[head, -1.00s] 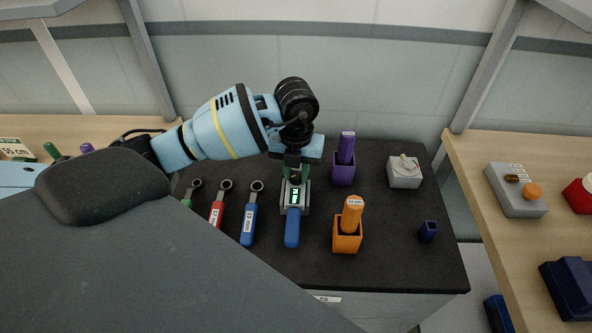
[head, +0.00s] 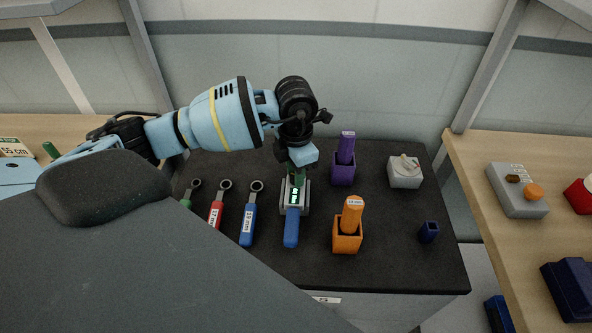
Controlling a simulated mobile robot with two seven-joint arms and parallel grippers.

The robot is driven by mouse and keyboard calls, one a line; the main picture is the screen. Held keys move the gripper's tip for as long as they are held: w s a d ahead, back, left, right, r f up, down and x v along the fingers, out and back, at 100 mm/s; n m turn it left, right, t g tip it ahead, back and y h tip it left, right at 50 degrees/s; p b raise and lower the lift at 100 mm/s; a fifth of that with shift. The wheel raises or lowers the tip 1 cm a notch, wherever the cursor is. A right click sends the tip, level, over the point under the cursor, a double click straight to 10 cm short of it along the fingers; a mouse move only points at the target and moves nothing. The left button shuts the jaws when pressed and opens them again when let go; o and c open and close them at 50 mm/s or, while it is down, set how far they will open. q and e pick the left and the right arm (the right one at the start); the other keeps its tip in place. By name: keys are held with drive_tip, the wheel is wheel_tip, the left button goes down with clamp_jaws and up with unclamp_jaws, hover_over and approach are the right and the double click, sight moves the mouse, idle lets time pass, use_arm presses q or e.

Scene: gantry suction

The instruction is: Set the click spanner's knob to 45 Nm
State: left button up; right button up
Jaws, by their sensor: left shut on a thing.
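The click spanner (head: 291,228) lies in a grey holder (head: 305,197) on the black bench top, its blue handle toward me. A small lit display (head: 294,197) shows green digits, too small to read surely. My left gripper (head: 297,176) comes down from above at the far end of the spanner and is shut on its knob, which is mostly hidden by the fingers. My right gripper is not in view.
Green, red and blue ring spanners (head: 250,222) lie to the left. A purple holder (head: 343,174), an orange holder (head: 347,240), a grey box with a dial (head: 405,178) and a small navy cup (head: 428,232) stand to the right.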

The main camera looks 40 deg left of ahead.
use_arm(q)
drive_tip(key=m, duration=0.3)
drive_tip(key=shift+m, duration=0.3)
drive_tip(key=m+b, duration=0.1)
drive_tip(key=m, duration=0.1)
drive_tip(key=shift+m, duration=0.4)
drive_tip(key=m+b, duration=0.1)
drive_tip(key=m, duration=0.3)
drive_tip(key=shift+f, duration=0.1)
drive_tip(key=shift+m+b, duration=0.3)
drive_tip(key=shift+m, duration=0.8)
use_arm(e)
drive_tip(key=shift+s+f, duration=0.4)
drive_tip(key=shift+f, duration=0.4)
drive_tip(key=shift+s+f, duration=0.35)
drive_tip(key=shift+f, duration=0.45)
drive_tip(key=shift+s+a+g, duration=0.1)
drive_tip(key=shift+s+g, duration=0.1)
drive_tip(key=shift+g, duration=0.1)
use_arm(q)
drive_tip(key=o, duration=1)
drive_tip(key=shift+w, duration=0.1)
drive_tip(key=shift+r, duration=4.05)
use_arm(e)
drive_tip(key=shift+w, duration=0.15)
